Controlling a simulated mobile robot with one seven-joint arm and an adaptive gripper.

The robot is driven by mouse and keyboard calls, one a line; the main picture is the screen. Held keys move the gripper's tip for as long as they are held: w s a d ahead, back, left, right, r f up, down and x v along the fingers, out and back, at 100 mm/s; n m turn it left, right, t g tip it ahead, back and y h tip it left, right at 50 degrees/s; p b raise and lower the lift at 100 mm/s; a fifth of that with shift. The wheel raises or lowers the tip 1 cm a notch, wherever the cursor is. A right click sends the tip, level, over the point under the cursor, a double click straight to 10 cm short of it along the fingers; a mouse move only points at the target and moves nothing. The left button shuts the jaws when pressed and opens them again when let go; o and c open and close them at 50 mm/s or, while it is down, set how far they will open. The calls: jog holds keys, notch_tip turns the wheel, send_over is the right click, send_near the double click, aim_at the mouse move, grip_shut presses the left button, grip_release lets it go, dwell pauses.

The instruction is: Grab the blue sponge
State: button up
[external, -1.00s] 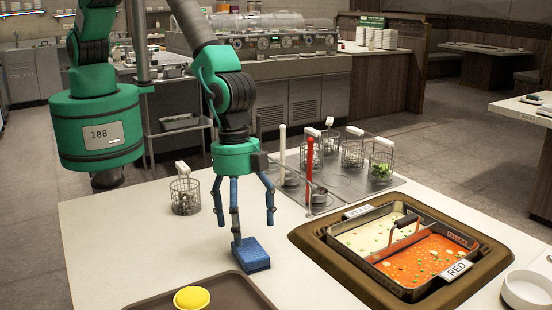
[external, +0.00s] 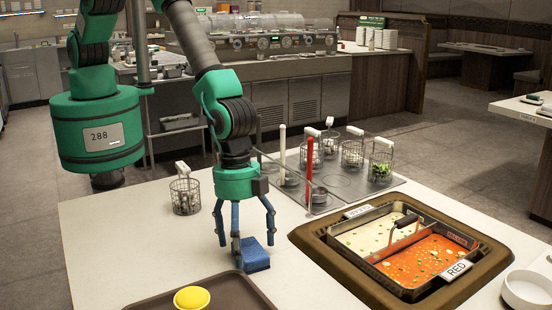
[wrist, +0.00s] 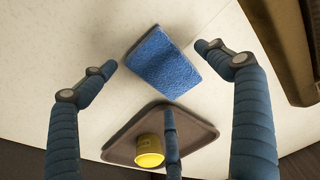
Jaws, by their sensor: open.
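The blue sponge (external: 255,254) lies on the white counter just behind the brown tray. In the wrist view the sponge (wrist: 163,64) lies below my gripper, between and beyond the spread fingers, with no finger seen touching it. My gripper (external: 245,242) has three blue fingers, spread open and pointing down. In the external view it is just above the sponge, with one finger in front of the sponge's left side. In the wrist view my gripper (wrist: 155,85) is open and empty.
A brown tray (external: 245,291) with a yellow cup (external: 190,298) is at the front. A wire basket (external: 184,195) stands behind left. The sunken two-part soup pan (external: 412,285) is to the right, with ladles and baskets behind. Counter left of the sponge is clear.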

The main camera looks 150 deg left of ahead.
aim_at(246, 252)
jog(key=shift+c, duration=0.5)
jog(key=c, duration=1.2)
jog(key=shift+r, duration=0.85)
notch_tip(246, 252, up, 2)
jog(key=shift+r, duration=0.1)
jog(key=s+d, duration=0.1)
jog(key=s, duration=0.4)
jog(key=s+d+p, duration=0.1)
jog(key=s, duration=0.4)
jog(key=s+d+r, duration=0.1)
jog(key=s, duration=0.4)
jog(key=shift+s, duration=0.35)
